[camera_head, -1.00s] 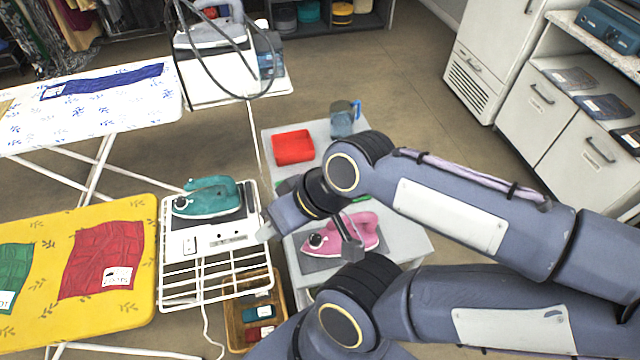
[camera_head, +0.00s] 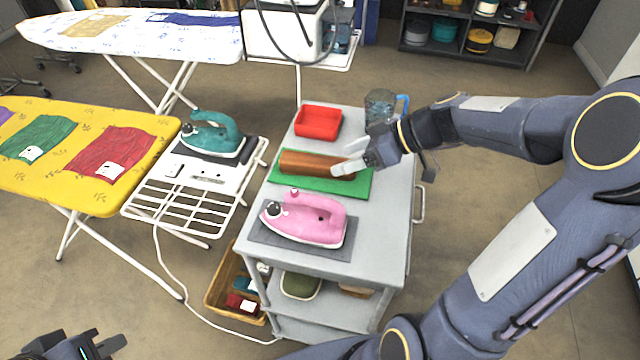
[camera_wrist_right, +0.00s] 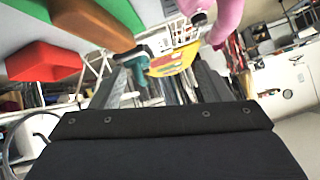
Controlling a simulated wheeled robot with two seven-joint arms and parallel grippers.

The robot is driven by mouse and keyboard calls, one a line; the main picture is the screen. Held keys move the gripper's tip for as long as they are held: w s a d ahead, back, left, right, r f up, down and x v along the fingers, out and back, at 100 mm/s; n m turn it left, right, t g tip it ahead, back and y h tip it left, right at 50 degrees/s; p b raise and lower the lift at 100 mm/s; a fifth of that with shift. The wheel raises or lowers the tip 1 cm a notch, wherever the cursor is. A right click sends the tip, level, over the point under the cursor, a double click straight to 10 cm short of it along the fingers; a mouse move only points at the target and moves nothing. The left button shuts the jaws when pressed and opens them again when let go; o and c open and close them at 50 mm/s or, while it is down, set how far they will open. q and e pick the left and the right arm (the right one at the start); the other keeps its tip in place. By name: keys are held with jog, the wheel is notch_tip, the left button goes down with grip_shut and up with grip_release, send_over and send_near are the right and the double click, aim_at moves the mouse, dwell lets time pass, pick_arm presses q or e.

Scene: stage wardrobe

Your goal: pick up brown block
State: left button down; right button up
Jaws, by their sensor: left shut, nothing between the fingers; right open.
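The brown block (camera_head: 305,163) is a long rounded bar lying on a green mat (camera_head: 290,183) on the grey cart. My right gripper (camera_head: 345,159) is open at the block's right end, with its fingers pointing left. In the right wrist view the block (camera_wrist_right: 95,22) shows at upper left, beside one finger and not between the fingers (camera_wrist_right: 165,85). I cannot tell whether a finger touches it. My left gripper (camera_head: 85,346) is shut and empty at the bottom left corner, far from the cart and partly cut off by the frame.
On the grey cart (camera_head: 385,215), a red tray (camera_head: 318,122) and a blue-handled jug (camera_head: 380,105) stand behind the mat. A pink iron (camera_head: 312,220) stands in front. A teal iron (camera_head: 213,135) is on the white rack at left. A wicker basket (camera_head: 225,295) is below.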

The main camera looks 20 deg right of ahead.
jog(key=n+t+b, duration=0.2)
send_near(324, 161)
jog(key=shift+w+a+f, duration=0.45)
jog(key=shift+a+f, duration=0.25)
jog(key=shift+f, duration=0.05)
jog(key=shift+w+f+n, duration=0.25)
jog(key=shift+n, duration=0.05)
jog(key=x, duration=0.2)
jog(key=p+x, duration=0.1)
jog(key=x, duration=0.3)
jog(key=shift+w+a+r, duration=0.15)
jog(key=shift+a+r, duration=0.05)
jog(key=shift+a, duration=0.15)
jog(key=shift+w+a+f, duration=0.25)
jog(key=shift+a, duration=0.1)
jog(key=c, duration=1.3)
pick_arm(q)
notch_tip(324, 161, down, 2)
jog(key=shift+a+f, duration=0.1)
jog(key=shift+f, duration=0.05)
pick_arm(e)
jog(key=shift+r, duration=0.1)
